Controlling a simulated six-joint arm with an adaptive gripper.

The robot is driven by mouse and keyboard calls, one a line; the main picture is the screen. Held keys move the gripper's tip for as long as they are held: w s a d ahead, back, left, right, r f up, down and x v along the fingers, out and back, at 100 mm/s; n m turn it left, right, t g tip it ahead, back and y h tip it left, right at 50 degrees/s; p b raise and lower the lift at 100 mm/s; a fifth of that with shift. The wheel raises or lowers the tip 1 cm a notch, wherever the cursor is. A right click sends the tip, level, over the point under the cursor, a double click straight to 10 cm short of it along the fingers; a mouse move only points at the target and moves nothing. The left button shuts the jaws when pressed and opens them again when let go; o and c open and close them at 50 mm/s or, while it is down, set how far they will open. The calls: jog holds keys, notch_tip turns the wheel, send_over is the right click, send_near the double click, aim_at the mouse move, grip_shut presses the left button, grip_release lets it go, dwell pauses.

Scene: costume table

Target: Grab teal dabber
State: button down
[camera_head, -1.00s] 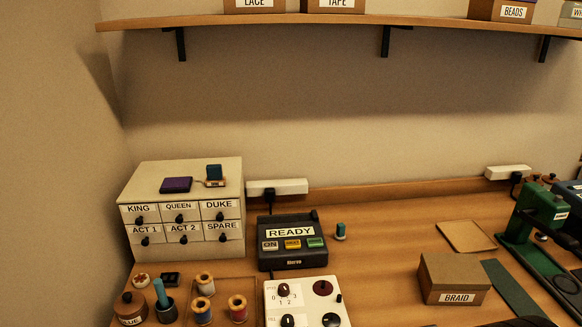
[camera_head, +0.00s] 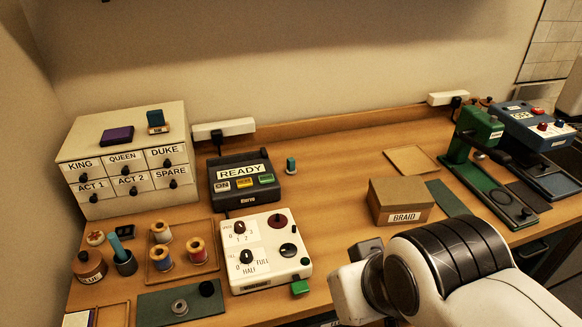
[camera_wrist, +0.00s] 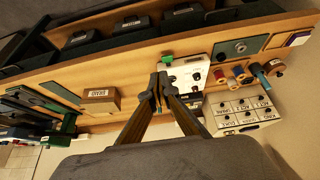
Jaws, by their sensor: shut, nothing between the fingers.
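The teal dabber (camera_head: 115,243) stands in a small dark cup (camera_head: 125,264) at the left of the table, its upper end leaning left. The cup stands just right of the brown glue pot (camera_head: 90,266). In the wrist view, the dabber (camera_wrist: 259,73) is small, at the right beside the spools. My gripper (camera_wrist: 160,84) is shut and empty in the middle of the wrist view, high above the table and well apart from the dabber. The head view shows my white arm at lower right but not the fingertips. The cup hides the dabber's lower end.
A tray (camera_head: 209,231) of thread spools sits right of the cup. A green mat (camera_head: 150,309) lies in front. The white dial box (camera_head: 263,277) and READY unit (camera_head: 216,193) stand farther right, the labelled drawer box (camera_head: 121,139) behind. Table between READY unit and BRAID box (camera_head: 398,196) is mostly clear.

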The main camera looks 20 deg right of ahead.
dwell(0.4)
jog(key=c, duration=1.9)
grip_release()
jog(key=shift+w, duration=0.1)
